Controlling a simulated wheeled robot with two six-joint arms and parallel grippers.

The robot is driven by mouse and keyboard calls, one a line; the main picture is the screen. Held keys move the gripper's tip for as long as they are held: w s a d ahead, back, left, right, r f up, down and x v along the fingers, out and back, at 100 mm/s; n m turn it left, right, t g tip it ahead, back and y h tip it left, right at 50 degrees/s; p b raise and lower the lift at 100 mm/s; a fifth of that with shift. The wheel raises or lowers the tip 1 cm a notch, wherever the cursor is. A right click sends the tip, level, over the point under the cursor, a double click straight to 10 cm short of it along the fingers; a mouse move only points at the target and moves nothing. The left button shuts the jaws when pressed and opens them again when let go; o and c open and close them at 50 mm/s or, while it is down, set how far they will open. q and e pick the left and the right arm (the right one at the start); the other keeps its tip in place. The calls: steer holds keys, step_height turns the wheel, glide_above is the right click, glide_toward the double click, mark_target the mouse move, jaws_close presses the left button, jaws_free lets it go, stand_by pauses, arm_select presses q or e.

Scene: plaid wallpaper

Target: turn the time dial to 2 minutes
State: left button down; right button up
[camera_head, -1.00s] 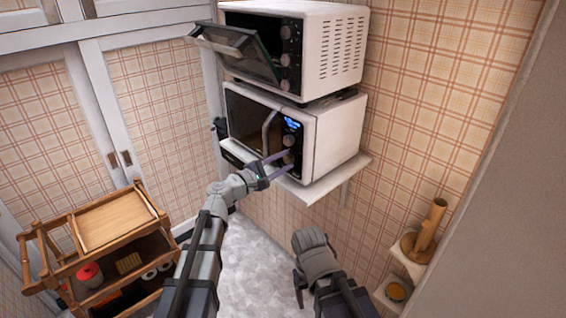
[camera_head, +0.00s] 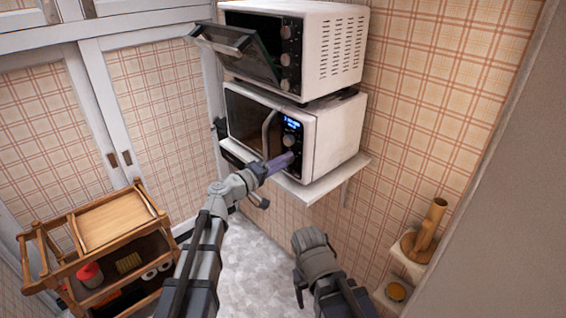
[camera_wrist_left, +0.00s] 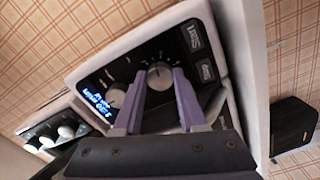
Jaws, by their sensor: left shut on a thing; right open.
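The white microwave (camera_head: 338,135) on the wall shelf has a black control panel with a lit blue display (camera_head: 291,123). An upper dial (camera_head: 290,140) sits below the display. In the left wrist view, the lower dial (camera_wrist_left: 160,73) is between the purple fingertips of my left gripper (camera_wrist_left: 162,80), and the upper dial (camera_wrist_left: 117,97) is free beside the display. In the head view my left gripper (camera_head: 290,158) is shut on the lower dial and hides most of it. My right gripper (camera_head: 299,288) is open and empty, low and away from the microwave.
A toaster oven (camera_head: 338,45) with its door tilted open stands above the microwave. The shelf (camera_head: 325,185) juts out below. A wooden cart (camera_head: 110,220) stands at left, and small wall shelves (camera_head: 405,262) hold a wooden item at right.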

arm_select(q)
steer(key=shift+s+m, duration=0.1)
steer(key=shift+m, duration=1.9)
steer(key=shift+c, duration=2.3)
jaws_free()
steer(key=v, duration=0.7)
steer(key=shift+s+a, duration=0.25)
steer(key=shift+a, duration=0.05)
